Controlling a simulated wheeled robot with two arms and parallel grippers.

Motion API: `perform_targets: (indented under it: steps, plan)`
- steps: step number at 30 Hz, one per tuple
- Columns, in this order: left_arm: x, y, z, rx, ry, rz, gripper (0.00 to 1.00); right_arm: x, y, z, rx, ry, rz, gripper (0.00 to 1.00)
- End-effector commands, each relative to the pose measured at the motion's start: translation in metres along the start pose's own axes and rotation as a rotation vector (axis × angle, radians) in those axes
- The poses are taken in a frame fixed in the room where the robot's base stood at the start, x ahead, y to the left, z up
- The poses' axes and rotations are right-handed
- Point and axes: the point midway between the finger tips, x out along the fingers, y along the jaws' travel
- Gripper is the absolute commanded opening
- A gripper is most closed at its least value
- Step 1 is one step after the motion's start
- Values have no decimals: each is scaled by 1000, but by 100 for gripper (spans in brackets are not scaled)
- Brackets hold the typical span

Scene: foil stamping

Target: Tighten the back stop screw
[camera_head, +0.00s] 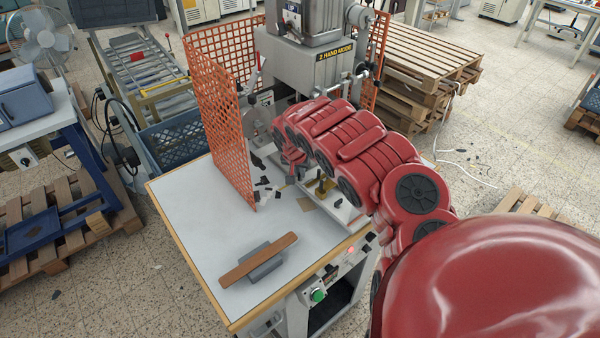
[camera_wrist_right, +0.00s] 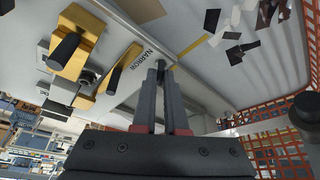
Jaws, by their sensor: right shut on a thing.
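My right gripper (camera_wrist_right: 161,76) is shut at the machine bed, its two grey fingers close together around a small dark piece, apparently a screw (camera_wrist_right: 161,64). The grip itself is mostly hidden by the fingers. In the head view my right gripper (camera_head: 291,166) is low beside the stamping machine, partly hidden under my red arm. Brass-coloured stops (camera_wrist_right: 92,22) with black knobs sit on the bed at the left of the wrist view; the brass also shows in the head view (camera_head: 321,186). My left gripper is out of view.
The stamping machine (camera_head: 318,68) stands at the table's back between orange mesh guards (camera_head: 222,120). Dark scraps (camera_head: 262,181) lie beside the bed. A brown strip on a grey block (camera_head: 262,262) sits at the table's front. The white tabletop (camera_head: 190,215) is clear at left.

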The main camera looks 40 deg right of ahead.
Motion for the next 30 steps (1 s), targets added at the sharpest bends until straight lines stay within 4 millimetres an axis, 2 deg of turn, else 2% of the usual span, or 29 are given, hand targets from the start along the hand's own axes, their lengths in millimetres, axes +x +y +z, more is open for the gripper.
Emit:
perform_targets:
  steps: [18, 24, 30]
  plan:
    - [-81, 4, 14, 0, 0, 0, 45, 8, -3, 1, 477, 2, 194, 0]
    - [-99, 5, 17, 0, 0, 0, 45, 5, -4, 0, 559, 2, 227, 0]
    - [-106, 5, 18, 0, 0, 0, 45, 2, -3, -1, 601, 0, 248, 0]
